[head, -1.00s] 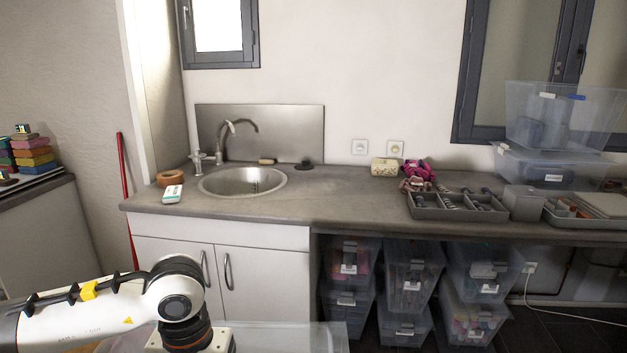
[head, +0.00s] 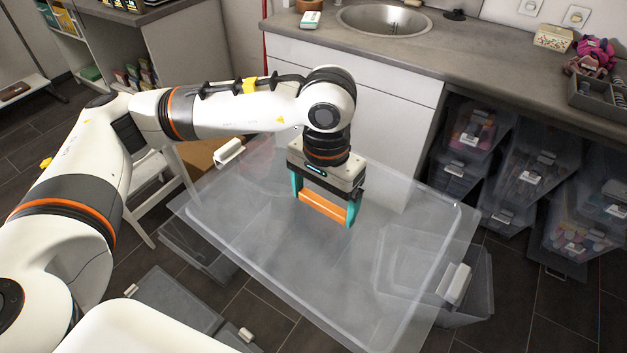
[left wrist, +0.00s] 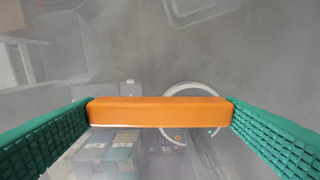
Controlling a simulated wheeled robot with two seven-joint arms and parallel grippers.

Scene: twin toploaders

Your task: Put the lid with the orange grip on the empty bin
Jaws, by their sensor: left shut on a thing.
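The lid (head: 400,215) is a large clear sheet with white latches at two ends and an orange grip (head: 324,208) in its middle. My left gripper (head: 322,205) is shut on the orange grip, its teal fingers at the grip's two ends. In the left wrist view the orange grip (left wrist: 160,112) spans between the two green fingers. The lid is held up in the air, roughly level. Clear bin walls show below it at the right (head: 472,268) and at the left (head: 190,250). I cannot tell which bin is empty. My right gripper is not in view.
A grey clear panel (head: 165,300) with white clips lies low at the front left. A white chair (head: 165,185) stands behind the lid's left side. The counter (head: 470,55) with a sink and the cabinet (head: 385,120) are behind. Several stacked clear bins (head: 535,165) stand under the counter at right.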

